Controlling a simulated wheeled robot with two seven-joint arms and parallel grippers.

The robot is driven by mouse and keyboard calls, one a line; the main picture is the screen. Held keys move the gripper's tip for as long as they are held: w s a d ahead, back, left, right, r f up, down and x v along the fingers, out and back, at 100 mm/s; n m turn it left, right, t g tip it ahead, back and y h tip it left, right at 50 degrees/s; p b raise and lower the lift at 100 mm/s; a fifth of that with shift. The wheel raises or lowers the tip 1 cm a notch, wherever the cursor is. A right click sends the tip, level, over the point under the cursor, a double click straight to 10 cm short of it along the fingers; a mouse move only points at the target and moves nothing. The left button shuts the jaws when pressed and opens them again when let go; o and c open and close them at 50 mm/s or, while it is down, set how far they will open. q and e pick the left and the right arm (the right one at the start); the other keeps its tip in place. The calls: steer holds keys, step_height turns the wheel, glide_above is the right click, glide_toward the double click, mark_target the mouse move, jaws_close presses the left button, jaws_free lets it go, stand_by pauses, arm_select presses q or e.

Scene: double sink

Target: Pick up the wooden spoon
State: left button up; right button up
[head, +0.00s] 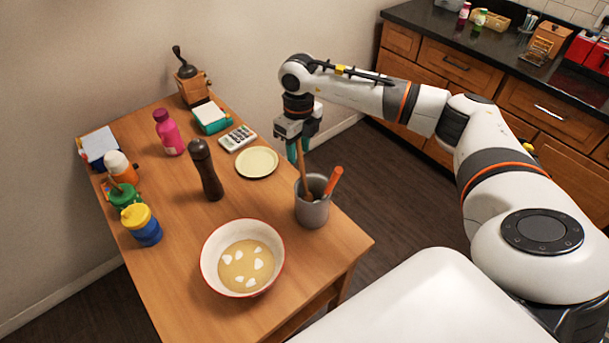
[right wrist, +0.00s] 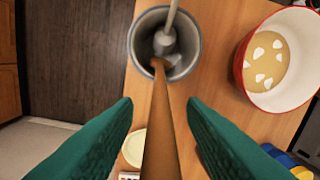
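The wooden spoon (head: 302,168) stands tilted in a grey metal cup (head: 312,211) near the right edge of the table. Its brown handle (right wrist: 163,125) points up toward my right wrist camera; its lower end is hidden in the cup (right wrist: 138,45). My right gripper (head: 299,150) is above the cup at the upper handle. In the right wrist view, its green fingers (right wrist: 159,103) are apart on either side of the handle, with gaps showing. My left gripper is not in view.
An orange-handled utensil (head: 333,181) shares the cup. A bowl of batter (head: 243,258), a dark pepper mill (head: 207,170), a pale plate (head: 257,162) and a calculator (head: 238,138) are nearby. Bottles and jars line the table's left side.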

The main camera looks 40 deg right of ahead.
steer(key=shift+f, duration=0.35)
jaws_close()
steer(key=shift+r, duration=0.2)
